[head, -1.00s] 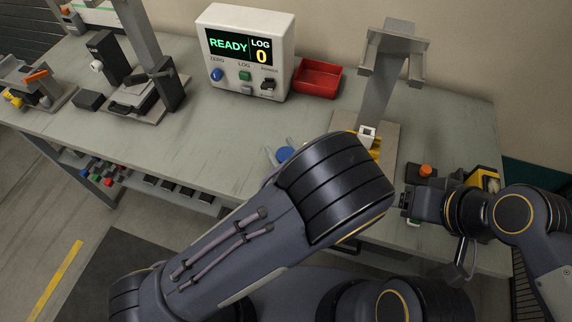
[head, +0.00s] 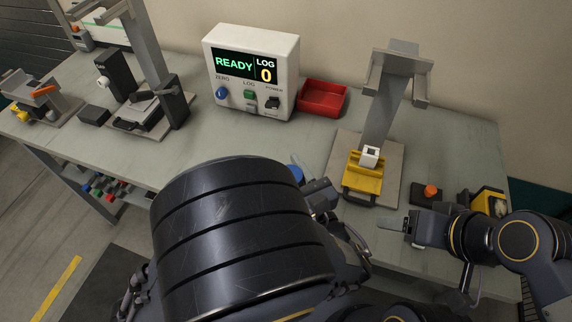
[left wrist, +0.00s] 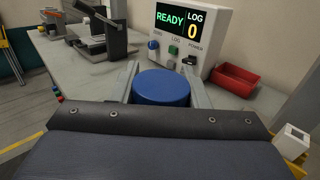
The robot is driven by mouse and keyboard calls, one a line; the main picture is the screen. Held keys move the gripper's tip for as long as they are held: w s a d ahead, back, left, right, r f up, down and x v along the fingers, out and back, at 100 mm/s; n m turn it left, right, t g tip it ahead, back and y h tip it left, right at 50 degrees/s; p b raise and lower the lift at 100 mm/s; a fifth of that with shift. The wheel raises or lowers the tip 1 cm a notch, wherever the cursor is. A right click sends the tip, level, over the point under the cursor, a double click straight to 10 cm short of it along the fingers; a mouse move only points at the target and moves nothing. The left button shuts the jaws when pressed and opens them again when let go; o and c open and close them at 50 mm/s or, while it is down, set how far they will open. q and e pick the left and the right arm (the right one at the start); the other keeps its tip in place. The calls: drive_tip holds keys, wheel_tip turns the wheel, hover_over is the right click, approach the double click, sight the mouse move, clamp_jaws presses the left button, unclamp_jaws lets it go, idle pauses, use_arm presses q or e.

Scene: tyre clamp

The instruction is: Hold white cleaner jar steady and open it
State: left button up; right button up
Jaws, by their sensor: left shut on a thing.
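A round blue lid (left wrist: 162,87) sits between the two grey fingers of my left gripper (left wrist: 163,72) in the left wrist view. The fingers are shut on it from both sides. The jar body beneath is hidden, so its white colour does not show. In the head view the lid is a small blue patch (head: 297,174), mostly covered by my left arm and gripper (head: 308,177). My right gripper (head: 385,223) is at the right front of the bench, pointing left, apart from the lid. Its finger gap is unclear.
A box with a READY screen (head: 252,70) and a red tray (head: 322,98) stand behind the lid. A grey clamp stand (head: 382,95) with a yellow block (head: 364,180) is to the right. An orange button (head: 431,190) is near my right arm. The bench's middle left is clear.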

use_arm(q)
drive_tip(key=s+r, duration=0.3)
drive_tip(key=s, duration=0.4)
drive_tip(key=o, duration=0.4)
drive_tip(key=shift+c, duration=0.2)
clamp_jaws()
drive_tip(key=shift+w, duration=0.15)
